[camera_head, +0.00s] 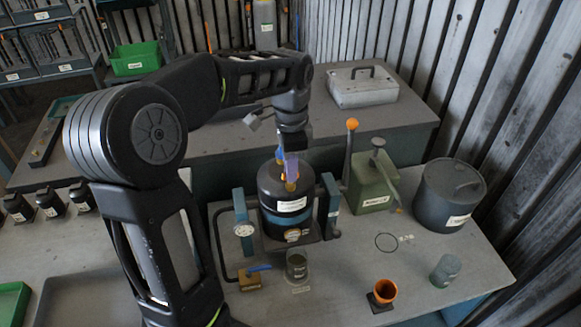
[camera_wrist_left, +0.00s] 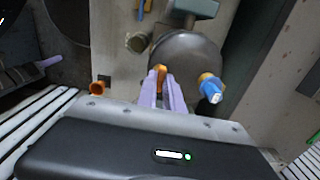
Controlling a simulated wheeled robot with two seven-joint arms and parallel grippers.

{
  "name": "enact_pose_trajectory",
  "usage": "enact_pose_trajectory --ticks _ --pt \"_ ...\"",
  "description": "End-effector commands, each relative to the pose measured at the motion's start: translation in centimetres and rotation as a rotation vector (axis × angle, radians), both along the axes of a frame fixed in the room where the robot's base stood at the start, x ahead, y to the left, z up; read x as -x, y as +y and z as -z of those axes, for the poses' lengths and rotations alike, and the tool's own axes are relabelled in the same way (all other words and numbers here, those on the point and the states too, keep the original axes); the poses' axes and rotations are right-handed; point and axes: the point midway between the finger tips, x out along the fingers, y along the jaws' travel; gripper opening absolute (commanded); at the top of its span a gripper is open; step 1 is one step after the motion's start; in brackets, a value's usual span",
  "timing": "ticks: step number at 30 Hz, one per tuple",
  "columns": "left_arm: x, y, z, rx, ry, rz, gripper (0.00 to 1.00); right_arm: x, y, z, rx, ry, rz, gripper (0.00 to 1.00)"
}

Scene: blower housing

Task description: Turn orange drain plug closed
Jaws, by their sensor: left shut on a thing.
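The black blower housing (camera_head: 286,207) with a blue band and white label stands upright on the bench; its dark round top (camera_wrist_left: 190,60) shows in the left wrist view. The orange drain plug (camera_wrist_left: 160,74) is on that top, between the purple fingertips of my left gripper (camera_wrist_left: 163,84). In the head view my left gripper (camera_head: 290,172) points straight down over the top, shut on the orange plug (camera_head: 291,186). The fingers hide part of the plug, and its exact turn angle cannot be told. A blue and yellow fitting (camera_wrist_left: 210,88) sits beside it. My right gripper is out of view.
A green box (camera_head: 371,186) and an orange-topped lever (camera_head: 351,140) stand right of the housing. Farther right is a dark lidded can (camera_head: 449,195). An orange cup (camera_head: 383,292), a small jar (camera_head: 297,266) and a grey cylinder (camera_head: 446,270) stand in front.

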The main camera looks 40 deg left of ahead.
Motion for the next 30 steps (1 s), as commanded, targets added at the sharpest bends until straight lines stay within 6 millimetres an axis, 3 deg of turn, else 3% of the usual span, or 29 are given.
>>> enact_pose_trajectory --ticks 9,10,18,30 --pt "-0.12 0.03 -0.16 -0.002 -0.006 0.005 0.0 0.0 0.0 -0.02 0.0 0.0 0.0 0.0" --pt "-0.12 0.03 -0.16 -0.002 -0.006 0.005 0.12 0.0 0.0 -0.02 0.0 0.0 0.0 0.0" --pt "-0.06 0.0 -0.08 -0.001 -0.002 0.003 0.33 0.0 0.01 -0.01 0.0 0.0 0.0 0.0" --pt "-0.08 0.01 -0.96 -0.001 -0.002 0.002 0.33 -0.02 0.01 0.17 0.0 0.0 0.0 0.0"
